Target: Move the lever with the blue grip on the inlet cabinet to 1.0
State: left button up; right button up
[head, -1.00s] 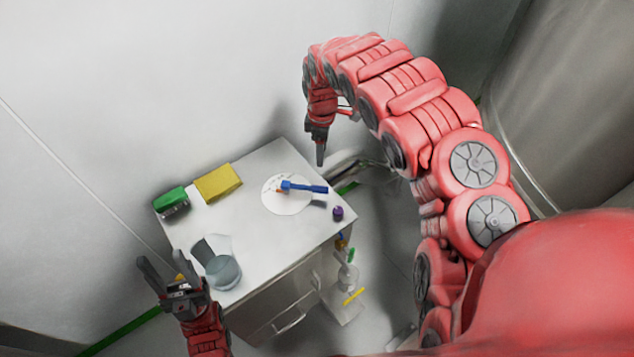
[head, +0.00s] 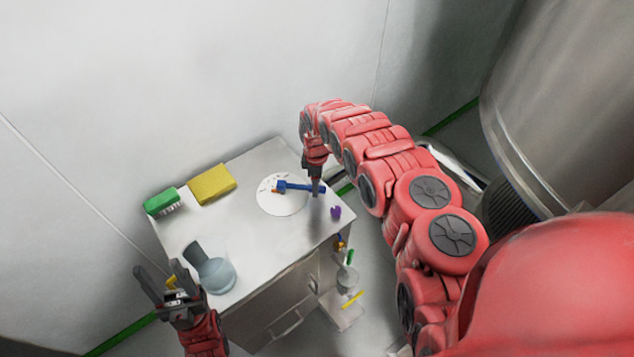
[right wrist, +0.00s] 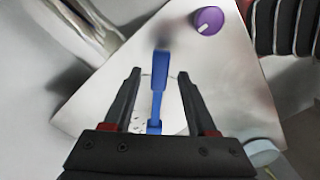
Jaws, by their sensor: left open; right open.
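The lever with the blue grip (head: 299,186) lies over a white round dial (head: 282,207) on top of the inlet cabinet (head: 240,232). Its grip points right in the head view. My right gripper (head: 315,190) points down at the grip's outer end. In the right wrist view the blue grip (right wrist: 160,75) shows between the two open fingers of my right gripper (right wrist: 160,75), with a gap on each side. Whether the fingers reach down to the grip's height I cannot tell. The dial's marks are too small to read. My left gripper (head: 160,285) is open and empty, left of the cabinet.
A purple knob (head: 336,212) sits near the cabinet's right edge, close to my right gripper; it also shows in the right wrist view (right wrist: 208,20). A green brush (head: 163,201), a yellow block (head: 212,184) and a glass flask (head: 215,272) stand on the left part of the top.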

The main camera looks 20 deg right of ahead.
jog(key=shift+d+f, duration=0.1)
jog(key=shift+f, duration=0.25)
grip_shut()
dwell(1.3)
